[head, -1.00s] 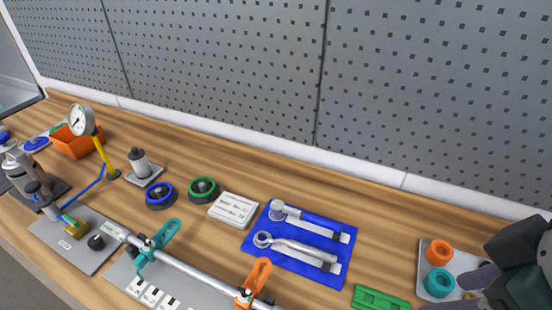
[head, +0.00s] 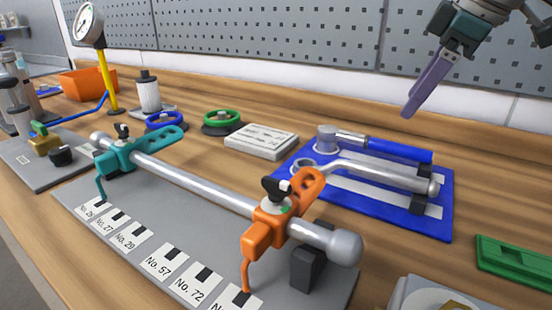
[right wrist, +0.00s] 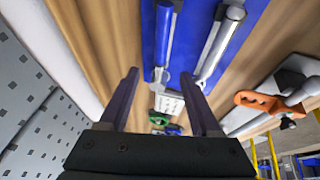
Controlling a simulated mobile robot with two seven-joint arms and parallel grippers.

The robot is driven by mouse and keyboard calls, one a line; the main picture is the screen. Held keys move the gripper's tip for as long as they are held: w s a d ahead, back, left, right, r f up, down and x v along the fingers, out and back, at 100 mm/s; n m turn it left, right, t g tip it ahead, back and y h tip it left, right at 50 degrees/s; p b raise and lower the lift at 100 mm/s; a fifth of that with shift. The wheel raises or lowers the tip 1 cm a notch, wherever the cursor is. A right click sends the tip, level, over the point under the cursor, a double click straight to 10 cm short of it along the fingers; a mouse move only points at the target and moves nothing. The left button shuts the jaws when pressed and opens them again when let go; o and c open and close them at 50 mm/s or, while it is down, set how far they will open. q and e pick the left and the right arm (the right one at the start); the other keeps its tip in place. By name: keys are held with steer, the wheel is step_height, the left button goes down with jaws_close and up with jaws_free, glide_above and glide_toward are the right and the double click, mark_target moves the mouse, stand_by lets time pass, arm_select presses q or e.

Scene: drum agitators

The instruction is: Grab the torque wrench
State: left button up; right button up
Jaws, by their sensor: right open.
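Two wrench-like tools lie side by side on a blue mat (head: 432,222). The rear one has a blue handle (head: 390,149) and a silver head. The front one is a silver wrench (head: 375,174) with a round head at its left end. I cannot tell for sure which is the torque wrench. My right gripper (head: 411,106) is open and empty above and behind the blue-handled tool, fingers pointing down-left. In the right wrist view, the blue handle (right wrist: 165,38) and silver wrench (right wrist: 221,45) show beyond the spread fingers (right wrist: 160,78). My left gripper is out of view.
A silver bar with a teal clamp (head: 130,154) and an orange clamp (head: 283,215) stands in front-left of the mat. A white card block (head: 261,141) and a green ring (head: 221,122) sit left. A green block (head: 512,258) lies right. The pegboard wall (head: 300,45) rises behind.

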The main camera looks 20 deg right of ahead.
mark_target(378, 140)
steer(key=x, duration=0.2)
steer(key=b+x, duration=0.1)
steer(key=x, duration=0.2)
steer(key=shift+w, duration=0.4)
steer(key=x, duration=0.3)
steer(key=b+x, duration=0.1)
steer(key=x, duration=0.1)
steer(key=shift+a, duration=0.4)
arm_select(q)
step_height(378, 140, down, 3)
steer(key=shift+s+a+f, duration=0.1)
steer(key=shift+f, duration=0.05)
arm_select(e)
steer(key=shift+s, duration=0.1)
steer(key=c, duration=0.9)
jaws_close()
